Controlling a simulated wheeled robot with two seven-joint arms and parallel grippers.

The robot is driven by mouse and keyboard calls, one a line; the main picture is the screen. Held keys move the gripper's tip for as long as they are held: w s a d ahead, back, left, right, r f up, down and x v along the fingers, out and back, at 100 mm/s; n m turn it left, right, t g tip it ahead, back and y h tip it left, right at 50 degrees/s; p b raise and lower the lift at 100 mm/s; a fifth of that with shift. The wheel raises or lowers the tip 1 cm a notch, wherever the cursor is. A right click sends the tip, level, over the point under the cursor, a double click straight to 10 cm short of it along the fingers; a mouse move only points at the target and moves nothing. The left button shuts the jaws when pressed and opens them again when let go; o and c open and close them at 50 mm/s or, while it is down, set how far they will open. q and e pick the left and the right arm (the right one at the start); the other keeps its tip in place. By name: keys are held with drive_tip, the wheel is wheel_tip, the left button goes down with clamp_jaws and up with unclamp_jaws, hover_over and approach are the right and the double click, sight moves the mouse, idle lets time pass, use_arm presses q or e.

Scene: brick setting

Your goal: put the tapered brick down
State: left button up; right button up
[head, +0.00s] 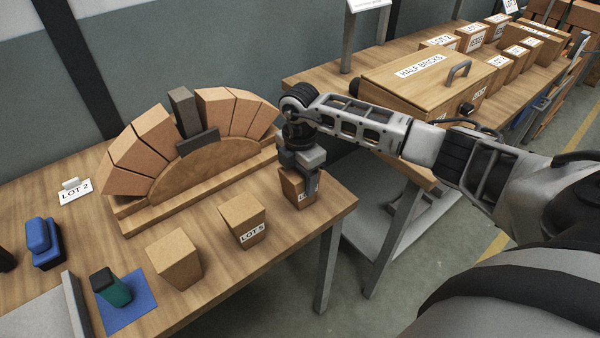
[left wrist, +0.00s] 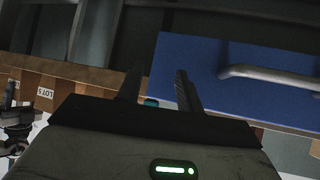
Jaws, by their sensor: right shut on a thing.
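My right gripper (head: 300,165) is shut on a tapered brick (head: 292,190) with a white label, partly hidden by the fingers. The brick is upright at the right end of the wooden table (head: 215,285); I cannot tell whether its base touches the top. A tapered brick labelled LOT 5 (head: 243,222) and a plain tapered brick (head: 174,258) stand to its left on the table. My left gripper (left wrist: 158,88) shows only in the left wrist view, with its fingers apart and nothing visible between them.
A wooden arch form (head: 195,170) with several bricks and a dark grey centre piece stands behind. A green block (head: 115,288) on a blue mat (head: 140,302) and a blue object (head: 42,240) are at left. A HALF BRICKS box (head: 400,85) is on the back table.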

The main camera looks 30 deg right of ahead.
use_arm(q)
drive_tip(key=shift+f, duration=0.2)
use_arm(e)
drive_tip(key=shift+f, duration=0.15)
drive_tip(key=o, duration=1.2)
drive_tip(key=shift+c, duration=0.2)
wheel_tip(320, 180, up, 11)
drive_tip(key=shift+r+b, duration=0.2)
drive_tip(key=shift+b, duration=0.75)
drive_tip(key=shift+r, duration=0.5)
use_arm(q)
drive_tip(key=shift+d+f, duration=0.25)
drive_tip(key=shift+f, duration=0.1)
drive_tip(key=shift+s+a, duration=0.1)
